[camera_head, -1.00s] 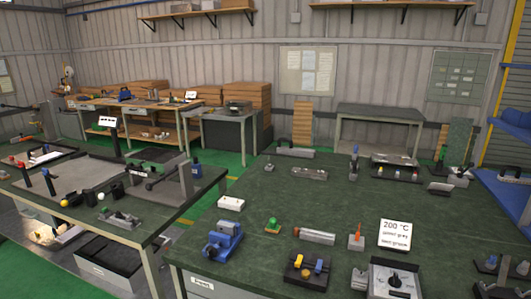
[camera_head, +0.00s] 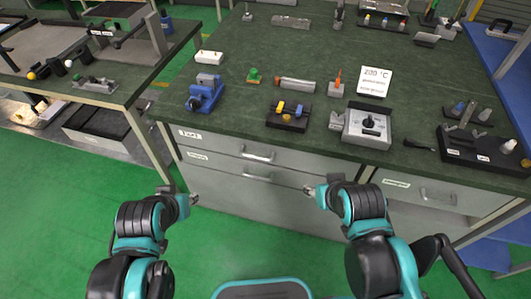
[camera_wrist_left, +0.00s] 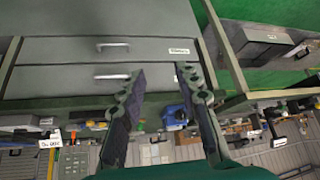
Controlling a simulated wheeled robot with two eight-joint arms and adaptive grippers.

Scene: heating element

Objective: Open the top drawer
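The top drawer (camera_head: 225,145) is shut in the bench front, just under the green top, with a silver bar handle (camera_head: 258,154). In the left wrist view, which looks upside down, the top drawer (camera_wrist_left: 60,85) is the lower of two grey fronts, and its handle (camera_wrist_left: 112,76) lies left of the fingers. My left gripper (camera_head: 193,199) is in front of the bench, left of and below the handle. Its two fingers (camera_wrist_left: 155,92) are spread and empty. My right gripper (camera_head: 312,190) is right of and below the handle; its finger opening is unclear.
A second drawer with a handle (camera_head: 257,176) lies directly below, and another drawer (camera_head: 437,194) is at right. Tools, a blue vise (camera_head: 204,96) and a 200 °C sign (camera_head: 375,81) stand on the bench. The green floor (camera_head: 60,220) at left is clear.

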